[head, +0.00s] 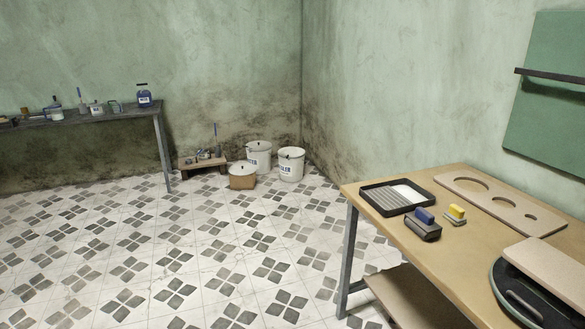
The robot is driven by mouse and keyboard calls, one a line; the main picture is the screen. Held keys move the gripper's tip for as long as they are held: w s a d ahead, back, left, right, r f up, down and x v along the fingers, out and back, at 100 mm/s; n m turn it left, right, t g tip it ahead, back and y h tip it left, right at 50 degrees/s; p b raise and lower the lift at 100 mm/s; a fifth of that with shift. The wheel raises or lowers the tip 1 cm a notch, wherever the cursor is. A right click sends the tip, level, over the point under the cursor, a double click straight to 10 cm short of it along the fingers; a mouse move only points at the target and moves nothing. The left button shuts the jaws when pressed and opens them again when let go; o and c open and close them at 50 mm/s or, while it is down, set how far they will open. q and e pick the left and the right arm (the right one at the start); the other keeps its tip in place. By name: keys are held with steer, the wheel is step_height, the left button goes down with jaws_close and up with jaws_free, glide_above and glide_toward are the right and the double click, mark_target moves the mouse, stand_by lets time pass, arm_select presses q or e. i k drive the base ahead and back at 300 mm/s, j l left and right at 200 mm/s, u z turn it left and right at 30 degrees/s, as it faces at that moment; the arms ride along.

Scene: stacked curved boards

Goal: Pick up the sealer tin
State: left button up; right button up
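Two white buckets stand on the floor in the far corner. The right bucket (291,164) has a dark label that seems to end in "LER"; the left bucket (259,155) also has a label, too small to read for sure. A small white labelled tin (97,109) stands on the dark table at the left; its lettering is too small to read. I cannot tell for certain which of these is the sealer tin. Neither of my grippers is in view.
A low bench (203,162) holds small items. A blue jar (143,96) stands on the dark table (120,117). The wooden table (455,262) at right holds a tray (396,197) and boards. The tiled floor between is clear.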

mark_target(205, 155)
steer(key=i+j+u, duration=0.35)
steer(key=i, duration=0.75)
steer(key=i+u, duration=0.35)
steer(key=i, duration=2.15)
steer(key=i+z, duration=0.1)
steer(key=i, duration=1.3)
steer(key=i+j, duration=0.2)
steer(key=i, duration=1.15)
